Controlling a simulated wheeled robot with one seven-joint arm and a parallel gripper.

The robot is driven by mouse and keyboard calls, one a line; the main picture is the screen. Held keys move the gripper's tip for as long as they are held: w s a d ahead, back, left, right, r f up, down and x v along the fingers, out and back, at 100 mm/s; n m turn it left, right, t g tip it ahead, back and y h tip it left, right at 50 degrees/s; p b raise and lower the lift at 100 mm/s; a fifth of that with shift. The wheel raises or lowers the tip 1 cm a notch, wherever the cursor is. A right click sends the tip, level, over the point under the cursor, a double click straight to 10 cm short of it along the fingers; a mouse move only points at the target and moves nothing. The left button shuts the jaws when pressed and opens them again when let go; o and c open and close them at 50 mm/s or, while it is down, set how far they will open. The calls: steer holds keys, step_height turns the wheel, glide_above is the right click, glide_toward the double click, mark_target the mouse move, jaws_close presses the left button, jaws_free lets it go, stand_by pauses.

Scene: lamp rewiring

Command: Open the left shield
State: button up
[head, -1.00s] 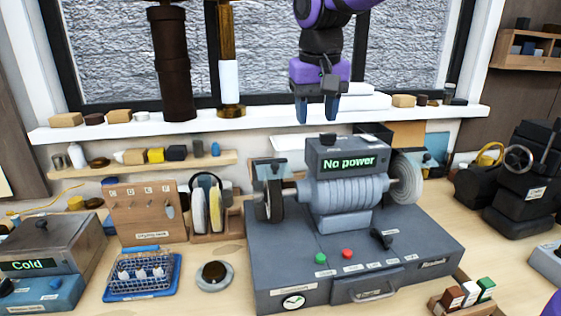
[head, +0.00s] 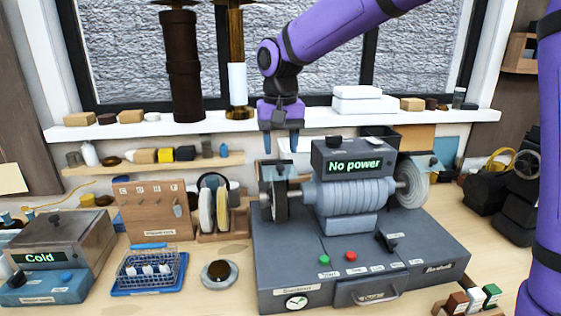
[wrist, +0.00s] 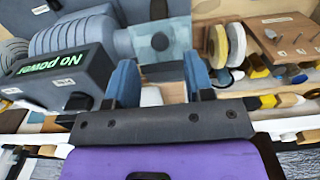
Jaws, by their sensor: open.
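The bench grinder (head: 350,195) has a grey ribbed motor and a box reading "No power". The left shield (head: 286,169) is a small, clear bluish plate at the dark left wheel (head: 280,200). It also shows in the wrist view (wrist: 150,45), just beyond my fingertips. My gripper (head: 281,148) points down above the left shield, with its blue fingers apart and nothing between them. In the wrist view the open fingers (wrist: 158,75) frame the lower part of the shield. I cannot tell whether they touch it.
The right wheel (head: 412,184) is pale. A peg board with keys (head: 153,212) and a rack of discs (head: 222,225) stand left of the grinder. The wall shelf (head: 150,165) and window sill (head: 290,122) lie behind. White boxes (head: 372,100) sit on the sill.

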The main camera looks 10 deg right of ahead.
mark_target(280, 165)
steer(key=shift+f, duration=2.2)
jaws_close()
